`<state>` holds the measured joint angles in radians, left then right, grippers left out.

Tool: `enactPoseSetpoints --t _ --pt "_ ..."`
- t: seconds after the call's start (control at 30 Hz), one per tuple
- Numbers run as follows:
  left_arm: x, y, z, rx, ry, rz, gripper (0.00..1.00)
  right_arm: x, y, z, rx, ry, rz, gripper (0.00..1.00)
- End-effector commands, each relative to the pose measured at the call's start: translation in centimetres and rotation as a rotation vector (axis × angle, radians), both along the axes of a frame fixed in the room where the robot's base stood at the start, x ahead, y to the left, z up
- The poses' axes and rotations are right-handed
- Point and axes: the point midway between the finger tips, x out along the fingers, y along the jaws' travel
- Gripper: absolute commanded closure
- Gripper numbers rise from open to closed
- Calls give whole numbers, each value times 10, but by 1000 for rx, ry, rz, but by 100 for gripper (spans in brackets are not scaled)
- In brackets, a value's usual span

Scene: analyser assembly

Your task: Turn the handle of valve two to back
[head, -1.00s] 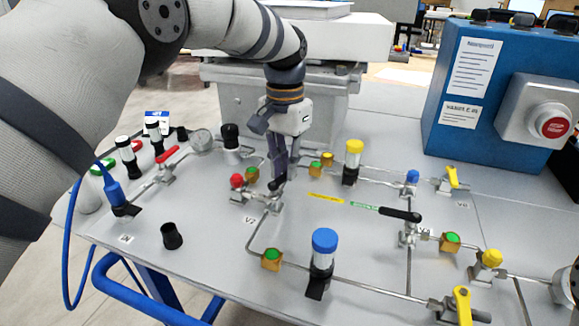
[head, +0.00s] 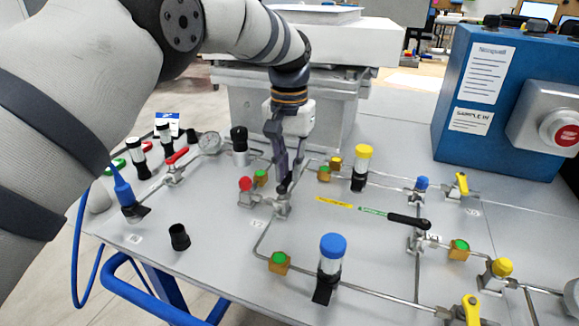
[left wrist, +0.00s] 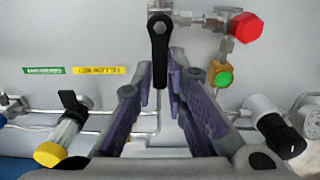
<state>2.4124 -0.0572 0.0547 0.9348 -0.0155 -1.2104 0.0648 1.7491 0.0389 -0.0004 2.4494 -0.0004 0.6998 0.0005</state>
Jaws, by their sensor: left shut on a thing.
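The handle of valve two is a black lever (head: 284,188) near the V2 label (head: 257,224), left of centre on the grey panel. My left gripper (head: 282,178) comes down over it from behind, shut on the lever, and its fingers partly hide it in the head view. In the left wrist view the black handle (left wrist: 159,38) runs from its round pivot at the top down between the purple-grey fingers of my gripper (left wrist: 161,68). The valve body (head: 281,208) sits just below the fingertips. My right gripper is not in view.
A red knob (head: 245,184) and a green-topped block (head: 260,177) stand close left of the valve. A yellow-capped cylinder (head: 360,168) and another black-handled valve (head: 408,221) stand to the right. A blue-capped cylinder (head: 329,266) is in front. Thin pipes cross the panel.

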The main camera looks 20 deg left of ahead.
Motion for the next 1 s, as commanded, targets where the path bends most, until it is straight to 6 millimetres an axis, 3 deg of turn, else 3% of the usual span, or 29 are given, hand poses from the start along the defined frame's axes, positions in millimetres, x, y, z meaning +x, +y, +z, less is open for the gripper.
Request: enactPoseSetpoints --t 0.1,0.13,0.2,0.23,0.57,0.9,1.0 --pt "-1 0 -2 0 5 2 100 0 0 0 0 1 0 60" --pt "-1 0 -2 0 5 2 85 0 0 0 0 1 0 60" --pt "-1 0 -2 0 5 2 69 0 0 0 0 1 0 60" --pt "-1 0 -2 0 5 1 67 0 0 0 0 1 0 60" --pt "0 0 5 0 0 0 67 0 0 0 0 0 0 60" --pt "1 0 90 0 -2 0 67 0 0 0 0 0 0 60" --pt "1 0 107 0 -1 0 67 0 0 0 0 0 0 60"
